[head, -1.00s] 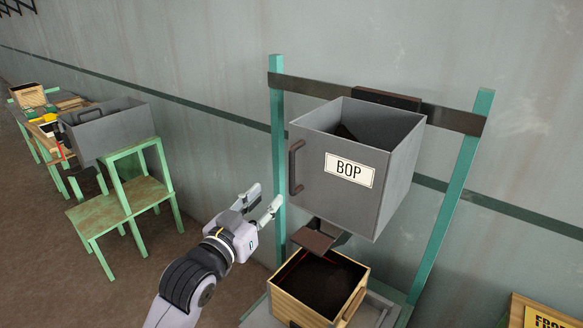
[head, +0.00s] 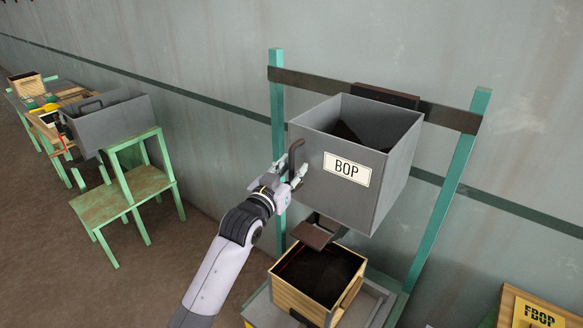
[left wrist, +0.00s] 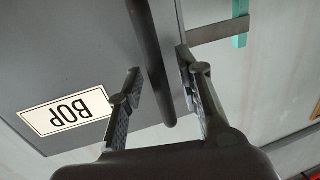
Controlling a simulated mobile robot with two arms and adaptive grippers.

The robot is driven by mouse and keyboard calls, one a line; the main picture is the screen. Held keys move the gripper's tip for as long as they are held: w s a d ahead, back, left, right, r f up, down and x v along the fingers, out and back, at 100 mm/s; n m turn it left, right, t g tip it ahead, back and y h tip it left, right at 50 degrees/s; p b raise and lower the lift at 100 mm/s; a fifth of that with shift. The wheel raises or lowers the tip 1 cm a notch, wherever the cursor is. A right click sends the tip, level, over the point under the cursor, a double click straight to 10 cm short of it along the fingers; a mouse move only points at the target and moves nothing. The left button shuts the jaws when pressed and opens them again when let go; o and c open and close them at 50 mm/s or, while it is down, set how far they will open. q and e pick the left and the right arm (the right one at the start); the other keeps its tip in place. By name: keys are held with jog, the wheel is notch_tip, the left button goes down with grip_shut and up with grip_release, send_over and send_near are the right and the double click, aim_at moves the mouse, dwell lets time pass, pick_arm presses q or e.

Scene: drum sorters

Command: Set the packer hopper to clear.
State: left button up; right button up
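The grey hopper (head: 345,160) has a white BOP label and hangs on a green frame, with some dark material inside. A dark bar handle (head: 296,151) is on its left front edge. My left gripper (head: 292,174) is at the lower part of this handle. In the left wrist view, the handle (left wrist: 152,65) passes between the two fingers of my gripper (left wrist: 160,67). The fingers stand apart with gaps beside the bar, so the gripper is open around it. The label (left wrist: 65,110) shows upside down there. My right gripper is not in view.
A wooden box (head: 318,283) with dark contents stands below the hopper, under a brown flap (head: 311,236). Another grey hopper (head: 108,122) stands on a green stand (head: 125,205) at left. A wooden sign box (head: 525,310) is at lower right. Floor between is clear.

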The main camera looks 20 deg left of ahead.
pick_arm(q)
grip_shut()
dwell(0.4)
dwell(0.4)
